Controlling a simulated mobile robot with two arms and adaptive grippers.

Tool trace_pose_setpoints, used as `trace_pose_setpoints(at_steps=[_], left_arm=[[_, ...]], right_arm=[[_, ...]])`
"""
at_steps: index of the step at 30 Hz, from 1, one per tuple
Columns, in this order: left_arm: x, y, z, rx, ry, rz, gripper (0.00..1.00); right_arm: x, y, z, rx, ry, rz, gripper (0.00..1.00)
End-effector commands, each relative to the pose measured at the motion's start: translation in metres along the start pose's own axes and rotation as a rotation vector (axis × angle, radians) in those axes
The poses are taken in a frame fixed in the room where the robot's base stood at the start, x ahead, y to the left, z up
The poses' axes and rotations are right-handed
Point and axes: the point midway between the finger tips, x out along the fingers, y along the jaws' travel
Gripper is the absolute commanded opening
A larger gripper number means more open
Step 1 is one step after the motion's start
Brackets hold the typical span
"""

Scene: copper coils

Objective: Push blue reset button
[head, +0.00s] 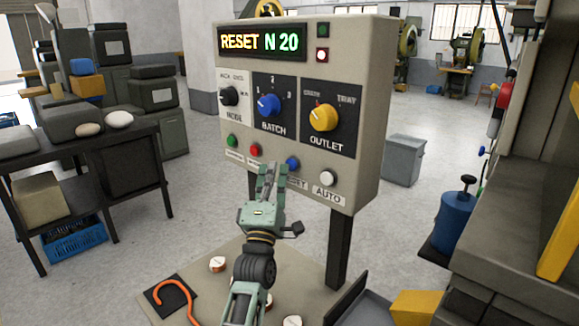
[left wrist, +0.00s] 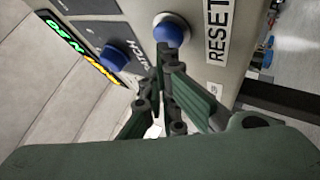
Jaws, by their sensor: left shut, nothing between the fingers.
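The blue reset button (head: 292,163) is on the lower part of the beige control panel (head: 368,120), above a partly covered label. In the left wrist view the round blue button (left wrist: 170,30) sits beside the RESET label (left wrist: 217,30). My left gripper (head: 271,170) is shut and empty in front of the panel, its tips just left of the button in the head view. In the left wrist view its fingertips (left wrist: 164,55) point at the button and overlap its lower edge. I cannot tell whether they touch it. My right gripper is not in view.
The display (head: 261,42) reads "RESET N 20". Green (head: 232,141), red (head: 255,150) and white (head: 327,178) buttons share the button row. Blue (head: 268,105) and yellow (head: 323,117) knobs sit above. A dark bench (head: 85,145) stands left; a machine is at right.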

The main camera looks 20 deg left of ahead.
Motion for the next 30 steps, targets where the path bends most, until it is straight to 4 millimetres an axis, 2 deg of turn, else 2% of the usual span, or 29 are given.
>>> trace_pose_setpoints(at_steps=[30], left_arm=[[0.0067,-0.0070,0.0056,-0.001,0.000,0.000,0.00]], right_arm=[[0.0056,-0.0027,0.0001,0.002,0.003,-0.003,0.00]])
